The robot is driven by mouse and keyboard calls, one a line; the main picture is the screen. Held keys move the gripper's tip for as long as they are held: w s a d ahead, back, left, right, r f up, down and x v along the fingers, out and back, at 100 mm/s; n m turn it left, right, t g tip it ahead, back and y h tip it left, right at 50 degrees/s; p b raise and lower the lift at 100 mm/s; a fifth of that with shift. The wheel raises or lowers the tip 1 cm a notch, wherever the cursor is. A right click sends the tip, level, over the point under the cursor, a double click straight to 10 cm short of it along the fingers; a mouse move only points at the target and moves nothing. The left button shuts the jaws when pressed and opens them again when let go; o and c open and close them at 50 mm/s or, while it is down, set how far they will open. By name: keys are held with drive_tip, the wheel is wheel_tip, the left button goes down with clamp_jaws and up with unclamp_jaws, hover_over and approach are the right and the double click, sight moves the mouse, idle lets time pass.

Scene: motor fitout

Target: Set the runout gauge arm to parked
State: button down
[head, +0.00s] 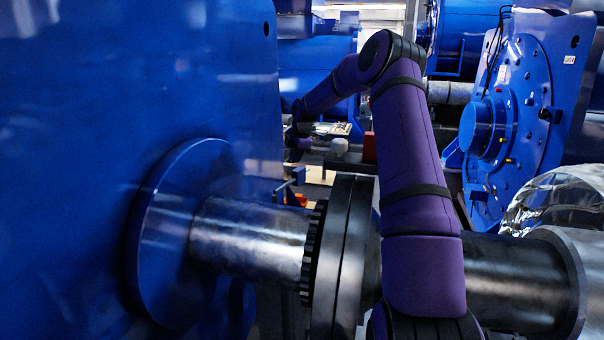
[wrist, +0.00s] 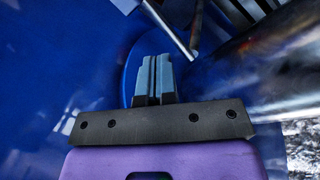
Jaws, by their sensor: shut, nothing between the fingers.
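My gripper (wrist: 153,62) is shut and empty in the wrist view, its two grey-blue fingers side by side. A thin grey metal bar (wrist: 168,28) runs diagonally just beyond and right of the fingertips, with a small gap visible in the picture. It may be the runout gauge arm, but I cannot tell for sure, nor read its setting. In the head view my purple arm reaches up and then away to the left, and the gripper itself is not clearly visible there. No gauge arm can be made out in the head view.
A big blue motor housing (head: 100,110) fills the left. A steel shaft (head: 250,238) with a dark toothed coupling (head: 343,255) crosses the front. Another blue machine (head: 535,105) stands at the right, near foil-wrapped pipe (head: 560,195). Blue surface (wrist: 60,70) lies close around my gripper.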

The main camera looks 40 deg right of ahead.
drive_tip(key=s+d+m+t+h, duration=0.2)
drive_tip(key=s+m, duration=0.2)
drive_tip(key=m, duration=1.3)
drive_tip(key=m+t, duration=0.2)
drive_tip(key=m, duration=1)
approach(300, 179)
wheel_tip(300, 179, down, 4)
drive_tip(key=s+d, duration=0.1)
drive_tip(key=d, duration=0.1)
drive_tip(key=w, duration=0.2)
drive_tip(key=w+a, duration=0.1)
drive_tip(key=shift+w+f+h, duration=0.3)
drive_tip(key=shift+f+h, duration=0.05)
drive_tip(key=shift+h, duration=0.05)
drive_tip(key=shift+w, duration=0.3)
drive_tip(key=shift+a, duration=0.1)
